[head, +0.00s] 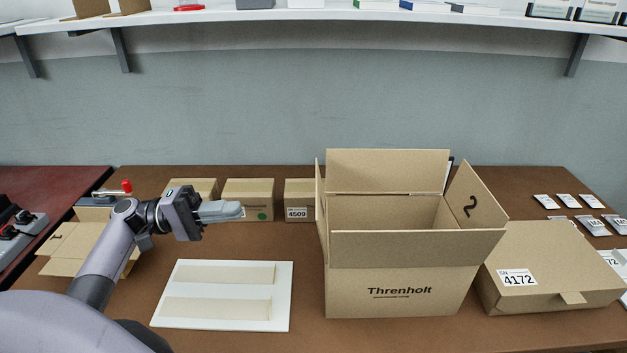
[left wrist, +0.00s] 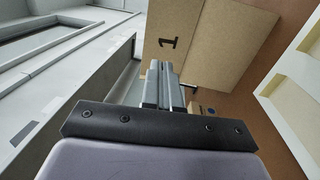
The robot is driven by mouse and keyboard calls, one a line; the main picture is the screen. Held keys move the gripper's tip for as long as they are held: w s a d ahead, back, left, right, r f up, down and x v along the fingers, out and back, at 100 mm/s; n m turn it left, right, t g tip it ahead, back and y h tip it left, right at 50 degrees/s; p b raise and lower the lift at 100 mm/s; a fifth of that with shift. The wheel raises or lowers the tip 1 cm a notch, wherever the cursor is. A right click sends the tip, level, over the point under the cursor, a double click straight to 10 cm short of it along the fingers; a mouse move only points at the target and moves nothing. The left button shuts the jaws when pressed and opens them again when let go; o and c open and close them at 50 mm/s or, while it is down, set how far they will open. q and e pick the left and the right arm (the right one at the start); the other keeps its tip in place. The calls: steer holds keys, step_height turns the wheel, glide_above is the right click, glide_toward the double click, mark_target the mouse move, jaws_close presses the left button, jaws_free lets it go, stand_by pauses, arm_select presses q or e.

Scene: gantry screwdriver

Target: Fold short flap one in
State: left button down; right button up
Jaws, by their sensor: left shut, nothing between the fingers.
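The open Threnholt box (head: 398,293) stands upright on the table, its top flaps raised. Short flap one shows nearly edge-on at the box's left side (head: 320,205). In the left wrist view its face carries a printed "1" (left wrist: 168,43), beyond my fingers. The opposite short flap, marked "2" (head: 476,198), leans outward at the right. The long back flap (head: 387,170) stands up, and the long front flap (head: 417,246) tilts toward me. My left gripper (head: 240,210) is shut and empty, left of the box and apart from it; its fingers also show in the left wrist view (left wrist: 163,72).
A white board (head: 282,305) with two pale strips lies left of the box. Small cartons (head: 248,195) line the back. A closed carton labelled 4172 (head: 550,260) stands close at right. A shelf (head: 300,17) runs above.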

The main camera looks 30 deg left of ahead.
arm_select(q)
steer(key=r, duration=0.1)
steer(key=p, duration=0.4)
glide_toward(321, 206)
steer(key=w+d+r, duration=0.3)
steer(key=d+r, duration=0.1)
steer(key=shift+w+d+f+t, duration=0.1)
steer(key=shift+w+d+t, duration=0.2)
steer(key=shift+w, duration=0.15)
steer(key=shift+w, duration=0.1)
